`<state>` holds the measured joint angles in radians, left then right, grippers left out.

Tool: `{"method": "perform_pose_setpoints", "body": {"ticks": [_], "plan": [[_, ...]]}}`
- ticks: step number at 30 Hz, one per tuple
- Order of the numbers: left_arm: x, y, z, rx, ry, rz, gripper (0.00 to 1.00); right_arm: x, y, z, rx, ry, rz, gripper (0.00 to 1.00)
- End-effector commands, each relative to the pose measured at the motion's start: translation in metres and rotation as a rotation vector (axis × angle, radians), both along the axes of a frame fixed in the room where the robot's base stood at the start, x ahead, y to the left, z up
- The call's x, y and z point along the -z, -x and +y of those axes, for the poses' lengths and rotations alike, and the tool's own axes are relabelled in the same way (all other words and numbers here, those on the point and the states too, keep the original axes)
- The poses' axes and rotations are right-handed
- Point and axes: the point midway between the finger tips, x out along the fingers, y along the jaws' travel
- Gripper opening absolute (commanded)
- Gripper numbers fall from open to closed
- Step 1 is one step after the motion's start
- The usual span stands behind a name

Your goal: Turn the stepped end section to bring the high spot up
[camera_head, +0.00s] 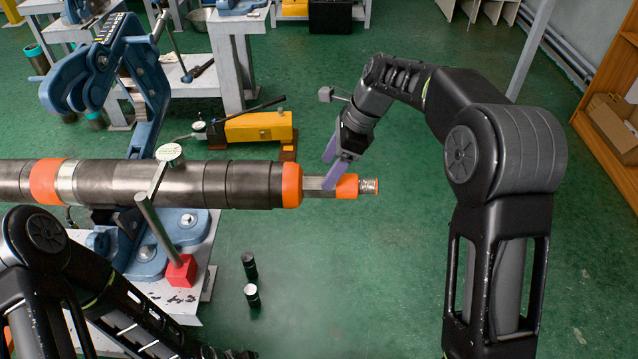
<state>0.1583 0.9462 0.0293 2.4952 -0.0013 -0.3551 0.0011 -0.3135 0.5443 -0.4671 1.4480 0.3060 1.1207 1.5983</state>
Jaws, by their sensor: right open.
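A long dark metal pipe (140,184) with orange bands lies level across the left half, held in a blue pipe vise (150,100). Its stepped end section (318,187) points right: an orange collar, a narrower grey length, a smaller orange ring and a threaded metal tip. My right gripper (334,174) has purple fingers and is open at the narrow grey length, just left of the small orange ring. I cannot tell whether the fingers touch it. My left arm shows at the lower left; its gripper is out of view. I cannot make out a high spot.
A yellow pump unit (257,128) stands behind the pipe. A steel bar with a red block (181,271) stands in front of it. The floor right of the pipe tip is clear. A wooden shelf (610,100) is at far right.

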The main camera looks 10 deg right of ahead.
Motion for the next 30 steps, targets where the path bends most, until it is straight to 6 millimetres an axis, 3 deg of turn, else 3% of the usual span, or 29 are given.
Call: {"method": "perform_pose_setpoints", "body": {"ticks": [12, 23, 30], "plan": [[-0.003, 0.0, 0.0, 0.0, 0.0, 0.0, 0.36, 0.054, -0.004, 0.022, -0.002, -0.001, 0.002, 0.69], [-0.003, 0.0, 0.0, 0.0, 0.0, 0.0, 0.36, 0.059, -0.005, 0.024, 0.0, -0.001, 0.001, 0.68], [-0.003, 0.0, 0.0, 0.0, 0.0, 0.0, 0.36, 0.059, -0.005, 0.024, 0.0, 0.0, 0.001, 0.49]]}}
